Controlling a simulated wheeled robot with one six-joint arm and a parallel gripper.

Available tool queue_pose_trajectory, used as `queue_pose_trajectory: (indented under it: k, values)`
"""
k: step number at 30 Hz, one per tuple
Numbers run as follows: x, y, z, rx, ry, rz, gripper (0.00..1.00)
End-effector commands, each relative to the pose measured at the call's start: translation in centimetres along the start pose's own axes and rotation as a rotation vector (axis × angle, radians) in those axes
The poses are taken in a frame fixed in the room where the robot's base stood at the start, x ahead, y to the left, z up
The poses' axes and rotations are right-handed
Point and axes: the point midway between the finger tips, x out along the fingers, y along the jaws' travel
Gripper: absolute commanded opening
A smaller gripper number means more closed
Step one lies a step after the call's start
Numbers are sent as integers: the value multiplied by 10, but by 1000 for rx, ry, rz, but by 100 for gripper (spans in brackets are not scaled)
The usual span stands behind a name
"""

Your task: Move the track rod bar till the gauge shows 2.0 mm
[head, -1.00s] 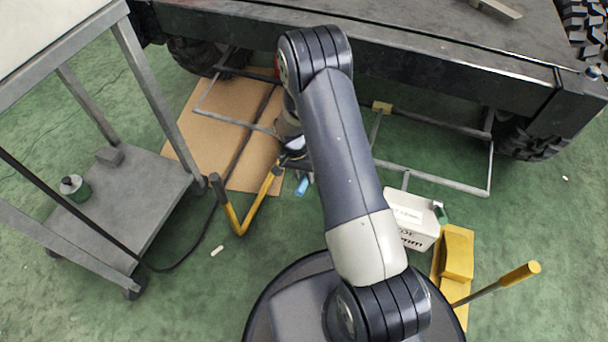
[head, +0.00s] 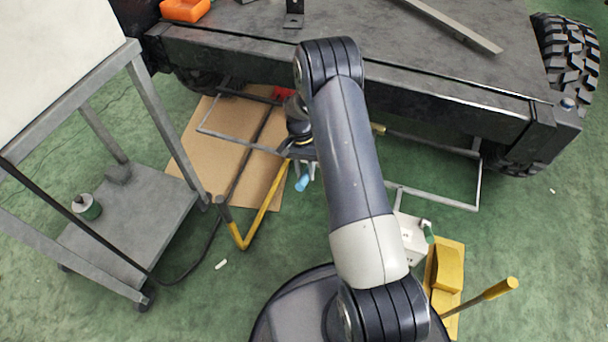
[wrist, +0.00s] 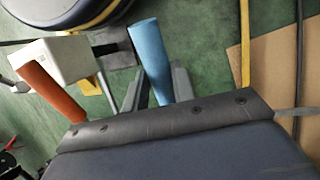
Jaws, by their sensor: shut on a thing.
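My gripper (head: 306,170) is low in front of the chassis, mostly behind my own arm in the head view. In the wrist view its two grey fingers (wrist: 152,88) are shut on a blue cylindrical handle (wrist: 148,50). The blue end (head: 302,183) also shows below my gripper in the head view. What the handle joins to is hidden, so I cannot tell how it meets the track rod bar. A white box (head: 411,238), probably the gauge, stands right of my arm and is partly covered by it. No reading is legible now.
An angled yellow bar (head: 262,212) lies left of my gripper, beside a brown board (head: 225,160). A grey cart (head: 150,195) stands at left. The chassis beam (head: 440,88) crosses above. A yellow block (head: 449,265) and yellow-handled lever (head: 497,288) are at lower right.

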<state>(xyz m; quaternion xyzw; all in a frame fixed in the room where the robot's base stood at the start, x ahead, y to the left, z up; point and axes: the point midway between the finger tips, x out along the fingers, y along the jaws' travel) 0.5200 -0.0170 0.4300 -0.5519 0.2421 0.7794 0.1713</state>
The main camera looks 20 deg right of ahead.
Motion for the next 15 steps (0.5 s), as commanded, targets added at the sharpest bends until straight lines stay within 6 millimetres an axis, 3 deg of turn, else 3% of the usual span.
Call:
queue_pose_trajectory:
  k: [9,10,15]
  values:
    - [-2,1,-2,-1,1,0,0]
    - [-2,1,-2,-1,1,0,27]
    - [-2,0,-1,-1,0,0,41]
